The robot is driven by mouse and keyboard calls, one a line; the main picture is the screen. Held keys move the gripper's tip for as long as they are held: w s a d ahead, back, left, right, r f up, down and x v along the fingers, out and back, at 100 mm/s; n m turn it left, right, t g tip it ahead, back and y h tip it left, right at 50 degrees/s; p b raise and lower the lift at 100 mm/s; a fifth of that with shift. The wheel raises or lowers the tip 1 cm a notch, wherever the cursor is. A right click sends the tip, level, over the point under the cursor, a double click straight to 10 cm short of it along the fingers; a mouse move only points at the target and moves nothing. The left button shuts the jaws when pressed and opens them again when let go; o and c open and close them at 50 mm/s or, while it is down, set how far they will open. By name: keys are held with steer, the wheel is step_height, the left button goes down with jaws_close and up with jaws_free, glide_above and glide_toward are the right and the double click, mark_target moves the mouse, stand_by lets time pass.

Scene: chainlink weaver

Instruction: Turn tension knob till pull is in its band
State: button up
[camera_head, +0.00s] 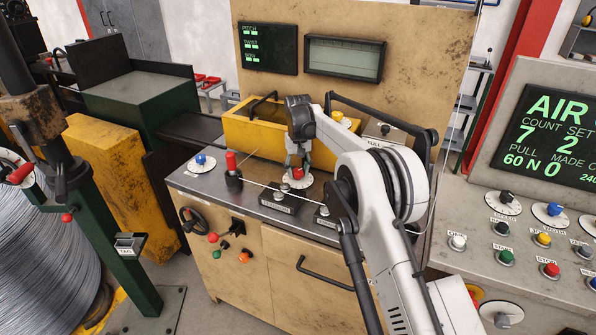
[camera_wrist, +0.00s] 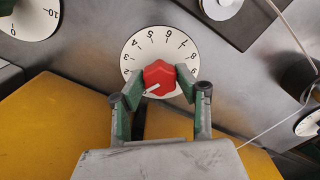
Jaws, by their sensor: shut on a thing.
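My gripper (camera_head: 297,163) reaches down to a red knob (camera_head: 298,173) on a round white dial (camera_head: 291,185) on the metal bench top. In the wrist view the two green-padded fingers (camera_wrist: 161,79) are shut on the sides of the red knob (camera_wrist: 160,74). The knob's white pointer aims toward the lower left of the numbered dial (camera_wrist: 141,48). Part of the dial is hidden by the knob and fingers. The right-hand screen (camera_head: 549,130) shows PULL 60 N. A small box (camera_head: 386,138) behind my arm carries a partly readable label.
A blue knob (camera_head: 201,158) on another dial is at the bench's left. A red-topped post (camera_head: 231,163) and a thin wire run across the bench. A yellow housing (camera_head: 240,130) stands behind my gripper. A button console (camera_head: 520,240) is at right.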

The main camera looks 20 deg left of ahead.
mark_target(298, 171)
steer(key=shift+f+m+b, duration=0.15)
steer(key=shift+m+b, duration=0.9)
steer(key=shift+m, duration=0.05)
steer(key=shift+m+b, duration=0.7)
steer(key=shift+m, duration=0.9)
steer(key=shift+r, duration=0.2)
steer(key=o, duration=1.1)
steer(key=shift+o, duration=0.2)
steer(key=shift+r, duration=0.1)
step_height(298, 171, up, 12)
